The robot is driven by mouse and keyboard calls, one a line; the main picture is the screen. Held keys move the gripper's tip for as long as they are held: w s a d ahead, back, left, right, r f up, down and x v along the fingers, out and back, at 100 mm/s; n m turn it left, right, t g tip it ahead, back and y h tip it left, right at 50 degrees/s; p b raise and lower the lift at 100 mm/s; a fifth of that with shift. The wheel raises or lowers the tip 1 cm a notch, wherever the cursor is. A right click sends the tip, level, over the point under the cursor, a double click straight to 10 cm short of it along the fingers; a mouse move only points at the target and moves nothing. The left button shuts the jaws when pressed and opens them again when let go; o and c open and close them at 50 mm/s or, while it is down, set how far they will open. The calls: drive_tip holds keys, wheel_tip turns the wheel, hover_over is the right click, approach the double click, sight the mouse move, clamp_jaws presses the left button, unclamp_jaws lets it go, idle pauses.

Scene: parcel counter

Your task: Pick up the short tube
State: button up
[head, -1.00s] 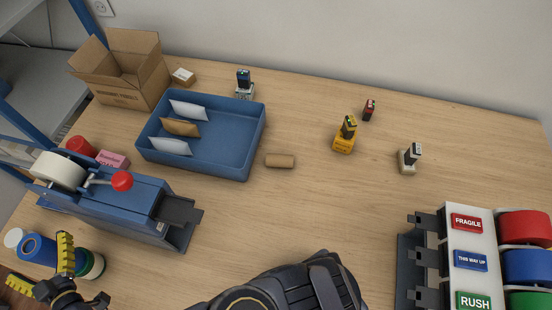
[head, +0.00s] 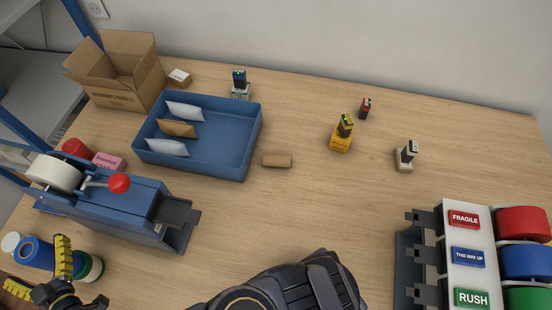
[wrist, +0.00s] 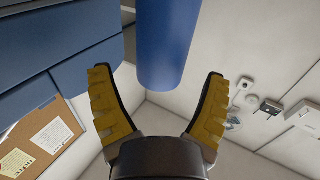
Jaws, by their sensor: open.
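The short tube (head: 277,160) is a small brown cardboard cylinder. It lies on its side on the wooden counter, just right of the blue tray, in the head view. My gripper (head: 40,272) is at the lower left of the head view, far from the tube, beside the tape rolls. In the wrist view my gripper (wrist: 158,100) has its two yellow-padded fingers spread wide with nothing between them. The wrist view does not show the tube.
The blue tray (head: 238,165) holds several mailers. A blue tape dispenser (head: 130,205) stands between my gripper and the tube. Stamps, including a yellow one (head: 341,140), stand right of the tube. A label dispenser (head: 455,205) is at right.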

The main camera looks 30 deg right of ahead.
drive_tip(key=shift+c, duration=0.6)
